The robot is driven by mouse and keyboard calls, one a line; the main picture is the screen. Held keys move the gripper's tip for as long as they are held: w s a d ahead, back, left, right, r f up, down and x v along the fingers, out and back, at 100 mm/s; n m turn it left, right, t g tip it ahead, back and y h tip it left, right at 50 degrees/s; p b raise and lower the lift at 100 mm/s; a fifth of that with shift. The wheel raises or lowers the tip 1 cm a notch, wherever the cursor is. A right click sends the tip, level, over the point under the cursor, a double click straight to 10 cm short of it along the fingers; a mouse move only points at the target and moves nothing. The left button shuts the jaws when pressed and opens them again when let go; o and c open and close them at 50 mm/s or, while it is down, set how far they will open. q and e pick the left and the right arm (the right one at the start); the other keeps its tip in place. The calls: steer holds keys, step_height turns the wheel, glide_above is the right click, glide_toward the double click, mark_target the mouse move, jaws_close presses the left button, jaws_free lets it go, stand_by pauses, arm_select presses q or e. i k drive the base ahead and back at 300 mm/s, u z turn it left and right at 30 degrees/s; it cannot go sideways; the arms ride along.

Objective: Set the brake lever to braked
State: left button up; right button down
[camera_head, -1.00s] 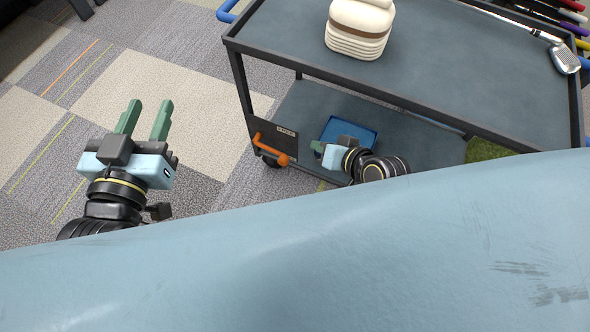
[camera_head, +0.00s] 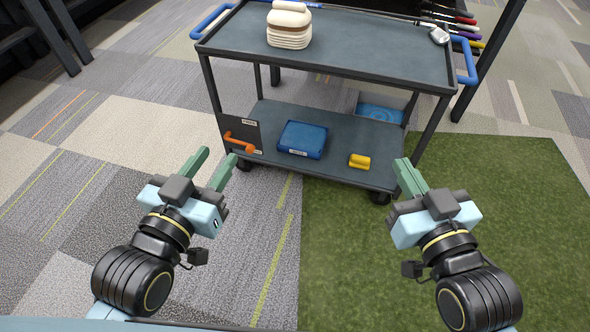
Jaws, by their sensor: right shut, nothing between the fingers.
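The orange brake lever (camera_head: 238,143) sits on a dark plate (camera_head: 252,131) at the left end of the cart's lower shelf. It slopes slightly down to the right. The plate carries small pale labels, too small to read surely. My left gripper (camera_head: 218,156) is open and empty, in front of the lever and to its left in the picture, apart from it as far as I can tell. My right gripper (camera_head: 405,163) is shut and empty, in front of the cart's right end, far from the lever.
The cart (camera_head: 350,48) has a cream striped stack (camera_head: 289,27) on top. A blue box (camera_head: 303,139) and a yellow block (camera_head: 360,161) lie on its lower shelf (camera_head: 335,167). Blue handles flank the top. Green turf (camera_head: 345,250) and carpet in front are clear.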

mark_target(250, 149)
steer(key=z, duration=0.95)
steer(key=k, duration=0.1)
steer(key=u, duration=1.85)
steer(key=i, duration=1.25)
steer(key=z, duration=0.2)
